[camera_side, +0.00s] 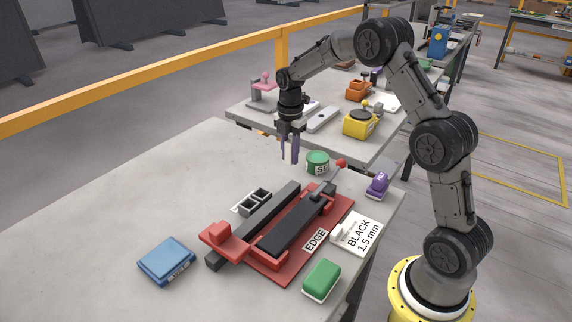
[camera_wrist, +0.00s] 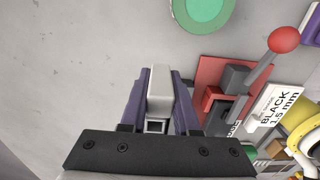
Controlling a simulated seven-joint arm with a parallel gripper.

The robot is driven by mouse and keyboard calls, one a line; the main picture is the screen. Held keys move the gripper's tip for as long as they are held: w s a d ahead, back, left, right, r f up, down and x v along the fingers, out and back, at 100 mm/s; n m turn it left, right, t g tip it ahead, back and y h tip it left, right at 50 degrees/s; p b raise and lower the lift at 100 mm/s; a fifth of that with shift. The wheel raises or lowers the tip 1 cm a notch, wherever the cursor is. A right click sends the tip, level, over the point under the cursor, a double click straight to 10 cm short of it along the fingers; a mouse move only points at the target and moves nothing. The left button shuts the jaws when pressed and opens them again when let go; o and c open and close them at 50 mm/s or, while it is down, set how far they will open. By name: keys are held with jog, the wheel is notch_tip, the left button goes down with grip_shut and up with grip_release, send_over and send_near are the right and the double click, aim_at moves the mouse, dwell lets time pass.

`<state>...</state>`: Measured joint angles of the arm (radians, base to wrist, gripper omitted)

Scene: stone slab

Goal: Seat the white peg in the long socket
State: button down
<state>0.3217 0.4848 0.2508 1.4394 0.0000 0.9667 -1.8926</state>
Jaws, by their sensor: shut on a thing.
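My gripper (camera_side: 290,158) hangs above the slab, its purple fingers pointing down, behind the red fixture. In the wrist view it (camera_wrist: 159,90) is shut on the white peg (camera_wrist: 160,85), a pale rectangular bar between the fingers. A dark block with two square openings (camera_side: 252,201) stands on the slab beside a long dark bar, lower and nearer the side camera than the gripper. A dark square frame (camera_wrist: 155,127) shows between the fingers in the wrist view, perhaps part of that block. I cannot tell which opening is the long socket.
A red fixture (camera_side: 284,270) with a dark bar and red-knobbed lever (camera_side: 340,164) lies right of the block. A green tin (camera_side: 317,162), purple block (camera_side: 378,185), white card (camera_side: 357,233), green block (camera_side: 322,279) and blue block (camera_side: 167,261) surround it. The slab's left side is clear.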

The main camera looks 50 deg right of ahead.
aim_at(286, 174)
jog(key=shift+w+d+f, duration=0.2)
jog(key=shift+w+f, duration=0.35)
jog(key=shift+f, duration=0.2)
jog(key=shift+w+d+f, duration=0.1)
jog(key=shift+w+f, duration=0.1)
jog(key=shift+f, duration=0.7)
jog(key=shift+w+f, duration=0.15)
jog(key=shift+f, duration=0.7)
jog(key=shift+f, duration=0.15)
jog(key=c, duration=0.7)
grip_release()
jog(key=shift+o, duration=0.2)
